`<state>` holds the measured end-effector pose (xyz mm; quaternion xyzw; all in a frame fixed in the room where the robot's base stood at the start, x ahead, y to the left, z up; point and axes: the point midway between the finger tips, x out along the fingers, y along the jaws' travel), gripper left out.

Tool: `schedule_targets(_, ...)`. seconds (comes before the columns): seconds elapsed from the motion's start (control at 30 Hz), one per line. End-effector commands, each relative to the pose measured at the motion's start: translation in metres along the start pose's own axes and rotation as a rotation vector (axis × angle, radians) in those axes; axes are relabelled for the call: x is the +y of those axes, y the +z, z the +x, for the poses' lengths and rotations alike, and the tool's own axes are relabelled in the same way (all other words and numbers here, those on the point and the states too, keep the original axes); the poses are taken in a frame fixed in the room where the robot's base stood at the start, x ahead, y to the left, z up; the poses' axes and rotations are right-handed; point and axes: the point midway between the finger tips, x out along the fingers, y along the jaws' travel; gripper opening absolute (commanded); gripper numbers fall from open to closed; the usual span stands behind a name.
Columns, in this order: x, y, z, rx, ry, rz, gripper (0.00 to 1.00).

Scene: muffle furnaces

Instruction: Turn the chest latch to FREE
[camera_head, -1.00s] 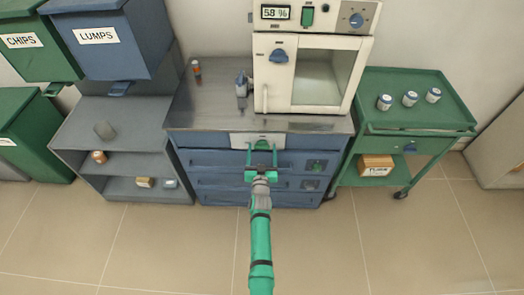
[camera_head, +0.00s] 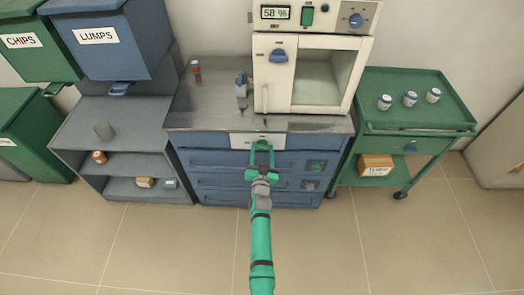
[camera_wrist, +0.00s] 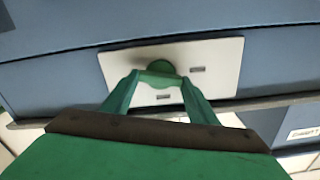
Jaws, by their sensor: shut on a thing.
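The chest latch (camera_wrist: 160,68) is a green knob on a pale plate (camera_wrist: 218,62) on the front of the blue chest of drawers (camera_head: 215,158). The plate also shows in the head view (camera_head: 238,140), at the top of the chest front. My green gripper (camera_head: 262,150) is at the latch, and in the wrist view (camera_wrist: 157,80) its two fingers are closed on the knob from both sides. The plate has small dark marks at its right and below the knob, too small to read. The fingers partly hide the knob.
A white furnace (camera_head: 265,75) with its chamber showing stands on the chest top. A green trolley (camera_head: 440,120) with several small jars stands to the right. A grey shelf (camera_head: 75,130) stands to the left. The floor in front is clear.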

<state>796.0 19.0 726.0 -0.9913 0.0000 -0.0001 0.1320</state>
Motion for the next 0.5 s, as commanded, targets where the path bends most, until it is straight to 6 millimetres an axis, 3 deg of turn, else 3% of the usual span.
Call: schedule_targets(0.5,0.0027,0.0011,-0.0004,-0.001,0.001,0.491,0.31)
